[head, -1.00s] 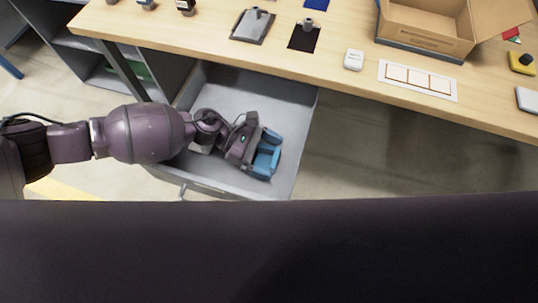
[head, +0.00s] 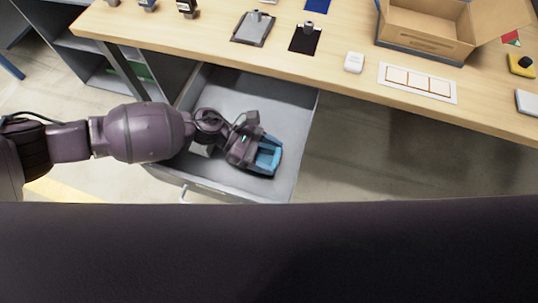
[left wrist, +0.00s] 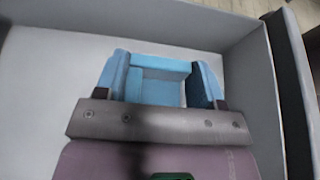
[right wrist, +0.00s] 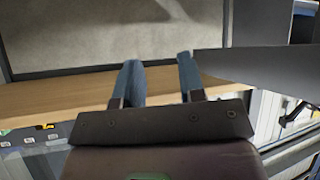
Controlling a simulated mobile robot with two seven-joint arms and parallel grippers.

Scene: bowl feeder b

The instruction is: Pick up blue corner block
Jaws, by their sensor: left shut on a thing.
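The light-blue corner block (left wrist: 160,83) lies between the two blue fingers of my left gripper (left wrist: 163,78) in the left wrist view. The fingers press on its left and right sides. In the head view my left gripper (head: 267,154) is inside the open grey drawer (head: 295,150), and the block is hard to tell from the fingers there. Whether the block touches the drawer floor is unclear. My right gripper (right wrist: 160,78) shows only in the right wrist view. Its fingers are apart, with nothing between them.
The wooden table (head: 345,80) stands above and behind the drawer. It carries an open cardboard box (head: 425,35), a white card with outlined squares (head: 418,81), a small white block (head: 354,62) and a grey plate (head: 253,28). Drawer walls stand close around my left gripper.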

